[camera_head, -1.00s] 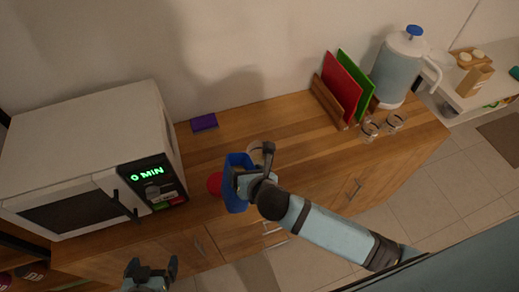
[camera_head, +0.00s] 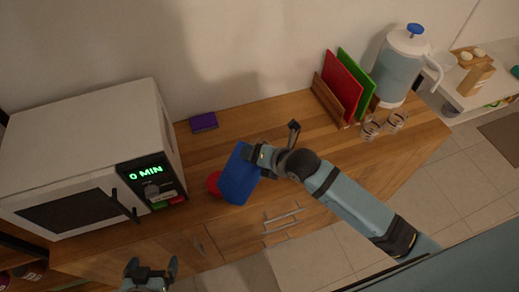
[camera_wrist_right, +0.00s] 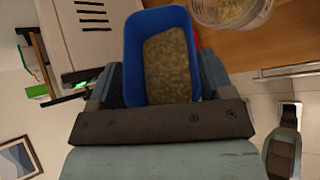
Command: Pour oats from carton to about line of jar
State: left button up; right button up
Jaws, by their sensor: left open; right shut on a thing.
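A blue carton (camera_head: 237,178) is held over the counter's front in the head view, tilted, its broad side showing. In the right wrist view its open mouth (camera_wrist_right: 134,50) faces the camera, with oats (camera_wrist_right: 168,65) inside. My right gripper (camera_head: 260,160) is shut on the carton. The clear round jar (camera_wrist_right: 233,10) is partly visible beside the carton at the top right of the wrist view, with oats in it; its line cannot be made out. I cannot clearly see the jar in the head view. My left gripper (camera_head: 152,268) is open and empty at the bottom left.
A red round thing (camera_head: 213,182) lies beside the carton, partly hidden. A microwave (camera_head: 85,160) fills the left. A purple box (camera_head: 203,122), cutting boards (camera_head: 343,85), glasses (camera_head: 370,128) and a pitcher (camera_head: 398,70) stand on the wooden counter (camera_head: 300,120).

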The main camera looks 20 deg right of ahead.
jog(key=shift+r, duration=0.15)
jog(key=shift+w+d+r+m+y+b, duration=0.1)
jog(key=shift+w+d+m+y+b, duration=0.1)
jog(key=shift+m+y+b, duration=0.15)
dwell(0.4)
jog(key=shift+d+b, duration=0.1)
jog(key=shift+b, duration=0.2)
jog(key=shift+w+d+f+m+g+y, duration=0.1)
jog(key=shift+f+m+g+y, duration=0.15)
jog(key=shift+f+g+y, duration=0.1)
jog(key=shift+d+f+b, duration=0.1)
jog(key=shift+d+b, duration=0.05)
jog(key=shift+b, duration=0.4)
